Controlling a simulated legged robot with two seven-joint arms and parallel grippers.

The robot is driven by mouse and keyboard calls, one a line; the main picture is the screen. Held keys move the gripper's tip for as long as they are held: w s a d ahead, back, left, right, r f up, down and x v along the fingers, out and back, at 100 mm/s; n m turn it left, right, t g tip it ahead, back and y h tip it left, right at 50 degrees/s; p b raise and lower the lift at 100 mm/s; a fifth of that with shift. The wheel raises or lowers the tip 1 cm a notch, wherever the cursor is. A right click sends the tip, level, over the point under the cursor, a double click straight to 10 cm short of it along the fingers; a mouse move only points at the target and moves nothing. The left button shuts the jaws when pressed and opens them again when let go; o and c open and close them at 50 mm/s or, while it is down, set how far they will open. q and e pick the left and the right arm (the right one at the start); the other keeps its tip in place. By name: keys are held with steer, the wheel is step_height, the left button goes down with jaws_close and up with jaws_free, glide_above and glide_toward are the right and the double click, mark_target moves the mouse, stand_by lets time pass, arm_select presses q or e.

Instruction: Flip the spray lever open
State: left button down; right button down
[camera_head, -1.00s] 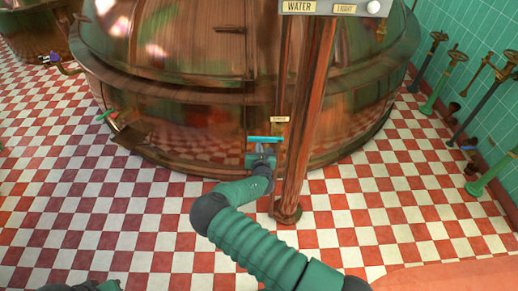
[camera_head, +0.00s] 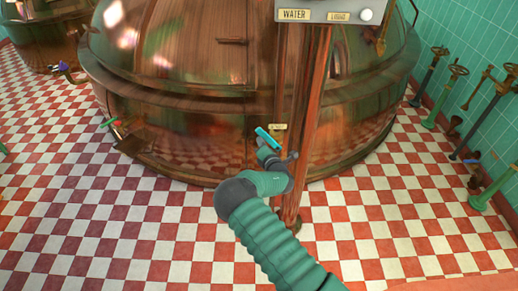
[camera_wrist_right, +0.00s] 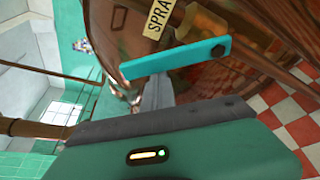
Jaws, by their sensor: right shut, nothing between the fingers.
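The spray lever (camera_head: 268,138) is a flat cyan bar low on the front of the big copper kettle. In the head view it slopes down to the right. It also shows in the wrist view (camera_wrist_right: 175,58), with the yellow label "SPRA…" (camera_wrist_right: 158,20) beside it, partly cut off. My right gripper (camera_head: 268,155) is shut and empty, just below the lever. In the wrist view the grey fingertip (camera_wrist_right: 159,84) reaches close under the bar; I cannot tell whether they touch. My left gripper is not in view.
The copper kettle (camera_head: 190,110) fills the back. A copper post (camera_head: 307,110) with a WATER and LIGHT panel (camera_head: 325,14) stands right beside my right gripper. Several valves (camera_head: 445,90) line the right wall. The checkered floor at front left is clear.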

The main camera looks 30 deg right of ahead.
steer(key=d+m, duration=0.1)
steer(key=s+d+r+m+t+b, duration=0.1)
steer(key=m, duration=0.1)
steer(key=shift+s+r+y+b, duration=0.15)
steer(key=shift+r+y+b, duration=0.15)
steer(key=shift+s+d+r+m+t+b, duration=0.25)
steer(key=shift+d+m+b, duration=0.15)
steer(key=shift+m, duration=0.25)
steer(key=shift+s+d+r+m+t+b, duration=0.2)
steer(key=shift+d+m+t+b, duration=0.15)
steer(key=shift+m, duration=0.25)
steer(key=shift+s+d+r+m+t+b, duration=0.15)
steer(key=shift+s+d+m+t+b, duration=0.2)
steer(key=shift+m, duration=0.3)
steer(key=shift+w, duration=0.15)
